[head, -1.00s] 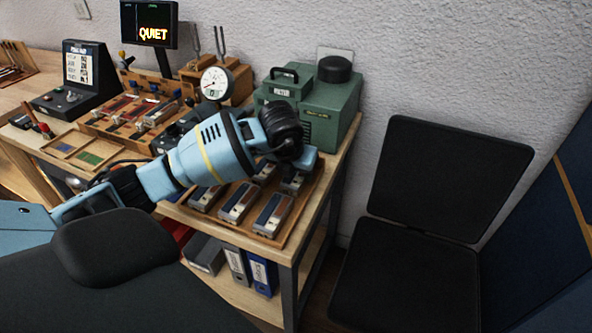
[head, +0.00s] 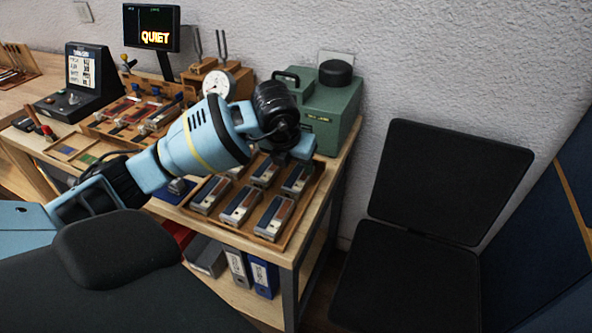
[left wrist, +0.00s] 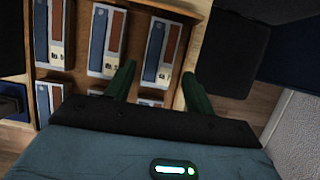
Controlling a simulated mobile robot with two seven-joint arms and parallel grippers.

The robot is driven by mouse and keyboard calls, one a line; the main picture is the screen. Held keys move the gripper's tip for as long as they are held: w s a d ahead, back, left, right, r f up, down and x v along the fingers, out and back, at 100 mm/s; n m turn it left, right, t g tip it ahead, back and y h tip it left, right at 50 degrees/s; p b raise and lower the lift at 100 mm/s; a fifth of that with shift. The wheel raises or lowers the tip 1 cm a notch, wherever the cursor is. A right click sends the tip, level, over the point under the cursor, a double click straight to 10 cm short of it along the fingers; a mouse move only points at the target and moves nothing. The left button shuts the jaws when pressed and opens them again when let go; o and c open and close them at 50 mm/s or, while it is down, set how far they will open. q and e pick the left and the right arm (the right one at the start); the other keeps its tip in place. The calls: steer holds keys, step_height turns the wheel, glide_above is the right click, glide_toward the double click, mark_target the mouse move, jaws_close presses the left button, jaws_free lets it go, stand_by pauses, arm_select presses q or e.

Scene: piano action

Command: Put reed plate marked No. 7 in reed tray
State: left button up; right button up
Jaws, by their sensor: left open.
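A wooden tray (head: 298,212) near the bench's front right corner holds several silver blocks with blue and brown strips, such as the one at the front right (head: 273,215). It also shows in the left wrist view (left wrist: 170,8). The markings are too small to read, so I cannot tell which is No. 7. My left gripper (head: 298,147) is over the tray's back part, its fingertips hard to see in the head view. In the left wrist view its green fingers (left wrist: 156,72) are apart and empty, with one block (left wrist: 164,48) between them in the picture. My right gripper is not in view.
A green machine (head: 318,110) stands right behind the tray. A round dial gauge (head: 216,84), a rack of coloured parts (head: 135,112) and a small flat tray (head: 62,150) are to the left. A black chair (head: 420,255) is right of the bench.

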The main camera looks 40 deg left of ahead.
arm_select(q)
steer(key=v, duration=0.6)
